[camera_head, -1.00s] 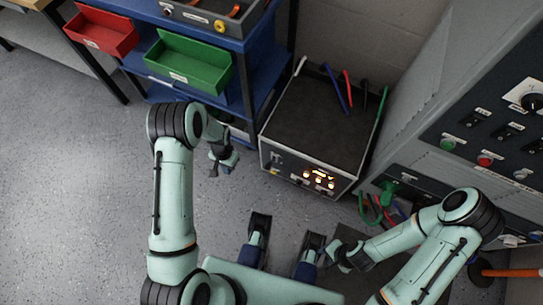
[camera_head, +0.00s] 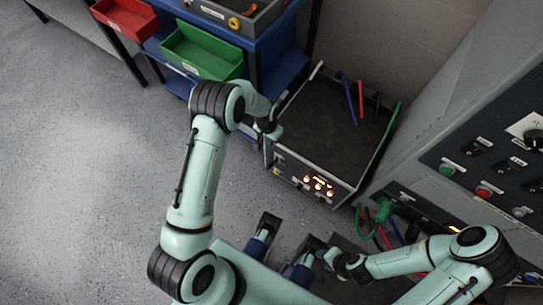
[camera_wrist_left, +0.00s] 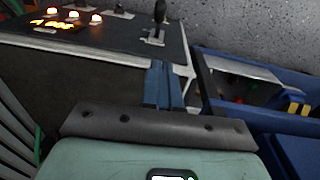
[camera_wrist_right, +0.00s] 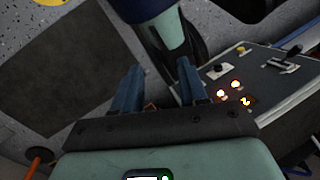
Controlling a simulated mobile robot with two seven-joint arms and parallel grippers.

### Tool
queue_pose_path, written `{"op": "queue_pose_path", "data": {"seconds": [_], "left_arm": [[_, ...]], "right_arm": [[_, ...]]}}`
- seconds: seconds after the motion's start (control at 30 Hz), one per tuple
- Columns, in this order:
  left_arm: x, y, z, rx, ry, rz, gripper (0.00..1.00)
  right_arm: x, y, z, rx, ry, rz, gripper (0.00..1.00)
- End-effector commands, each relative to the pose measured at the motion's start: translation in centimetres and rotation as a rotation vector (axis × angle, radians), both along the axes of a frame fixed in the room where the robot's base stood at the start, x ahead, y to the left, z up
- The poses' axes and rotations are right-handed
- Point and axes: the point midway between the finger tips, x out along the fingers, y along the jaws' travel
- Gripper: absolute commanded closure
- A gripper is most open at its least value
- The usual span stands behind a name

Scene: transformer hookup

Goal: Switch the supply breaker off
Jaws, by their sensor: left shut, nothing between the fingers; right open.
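The supply unit (camera_head: 335,120) is a dark-topped box with lit lamps (camera_head: 318,185) on its front panel. In the left wrist view a black breaker lever (camera_wrist_left: 160,12) stands out from the panel, beyond the fingertips. The lever also shows in the right wrist view (camera_wrist_right: 288,58). I cannot tell its marked position. My left gripper (camera_head: 269,152) is at the left end of the box front, its fingers partly hidden by the arm. In the left wrist view its blue fingers (camera_wrist_left: 162,72) are shut and empty, apart from the lever. My right gripper (camera_head: 335,262) is open and empty.
A blue shelf (camera_head: 285,70) with a green bin (camera_head: 200,55) and a red bin (camera_head: 125,18) stands left of the box. A grey cabinet (camera_head: 450,130) with buttons is on the right. Coloured cables (camera_head: 380,225) hang between box and cabinet. Floor at left is clear.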

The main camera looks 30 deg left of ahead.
Motion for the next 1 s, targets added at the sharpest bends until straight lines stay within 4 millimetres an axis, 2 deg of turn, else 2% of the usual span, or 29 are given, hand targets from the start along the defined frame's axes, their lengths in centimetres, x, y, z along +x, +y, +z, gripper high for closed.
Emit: {"op": "queue_pose_path", "data": {"seconds": [0.17, 0.6, 0.8, 1.0], "left_arm": [[0.0, -0.1, -1.7, 0.0, 0.003, 0.0, 1.0], [0.0, -0.7, -10.8, 0.0, 0.005, 0.0, 1.0], [-1.6, -1.2, -12.6, -0.001, 0.003, 0.0, 1.0], [-2.0, -1.3, -13.2, 0.0, 0.0, 0.0, 1.0]], "right_arm": [[0.4, -0.2, -0.5, -0.006, -0.012, -0.006, 0.57], [3.3, -1.5, -2.9, -0.042, -0.089, -0.038, 0.57], [3.5, -1.6, -2.9, -0.045, -0.095, -0.04, 0.57], [3.6, -1.7, -3.0, -0.046, -0.097, -0.042, 0.57]]}}
